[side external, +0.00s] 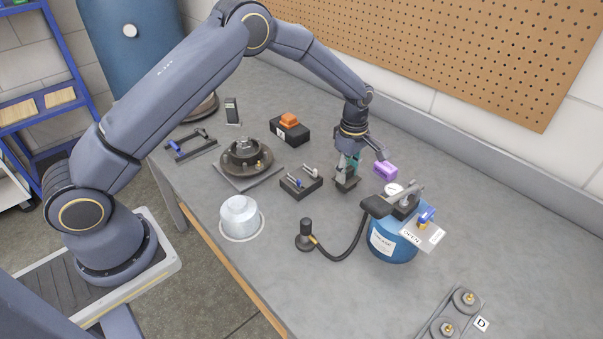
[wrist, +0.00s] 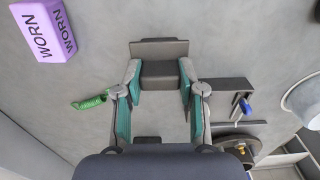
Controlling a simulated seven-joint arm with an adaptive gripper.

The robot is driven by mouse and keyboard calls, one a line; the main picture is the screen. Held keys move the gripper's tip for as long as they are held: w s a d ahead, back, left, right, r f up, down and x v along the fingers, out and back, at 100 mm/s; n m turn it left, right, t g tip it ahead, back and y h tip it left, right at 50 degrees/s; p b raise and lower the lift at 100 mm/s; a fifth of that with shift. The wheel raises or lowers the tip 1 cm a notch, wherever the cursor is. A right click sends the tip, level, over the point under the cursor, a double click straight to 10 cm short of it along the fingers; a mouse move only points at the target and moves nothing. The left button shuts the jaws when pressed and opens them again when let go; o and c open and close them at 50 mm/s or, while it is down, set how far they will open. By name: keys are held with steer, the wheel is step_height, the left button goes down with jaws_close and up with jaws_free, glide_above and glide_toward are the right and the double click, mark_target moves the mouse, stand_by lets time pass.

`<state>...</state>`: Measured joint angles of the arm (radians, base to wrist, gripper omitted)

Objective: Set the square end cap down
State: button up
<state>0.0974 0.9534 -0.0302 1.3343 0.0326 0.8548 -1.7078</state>
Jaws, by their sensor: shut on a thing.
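The square end cap (wrist: 160,74) is a dark grey block with a wider flat plate along its far edge in the wrist view. My gripper (wrist: 160,80) has its teal-padded fingers against both sides of the block. In the side external view my gripper (side external: 347,170) points down near the middle of the bench, with the dark end cap (side external: 345,184) at its fingertips. The cap is low over the grey bench; I cannot tell whether its underside touches the surface.
A purple block (side external: 385,169), marked WORN in the wrist view (wrist: 45,28), lies right of my gripper. A blue canister (side external: 392,243) with a hose stands in front. A black block with pins (side external: 301,183) and a round hub (side external: 246,158) are left.

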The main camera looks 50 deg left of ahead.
mark_target(347, 169)
steer(key=shift+f, duration=0.15)
steer(key=o, duration=1.2)
step_height(347, 169, up, 13)
steer(key=s+a+r+m+t, duration=0.25)
steer(key=s+r+m, duration=0.35)
steer(key=s+r, duration=0.5)
steer(key=s+a+r+m+t, duration=0.1)
steer(key=s+m, duration=0.3)
steer(key=s, duration=0.3)
steer(key=s+a+r+m+t, duration=0.1)
steer(key=s+m, duration=0.3)
steer(key=s, duration=0.3)
steer(key=s+a+m+t, duration=0.1)
steer(key=s+m, duration=0.3)
steer(key=s, duration=0.2)
steer(key=shift+s+a+r, duration=0.25)
steer(key=shift+s+r, duration=0.15)
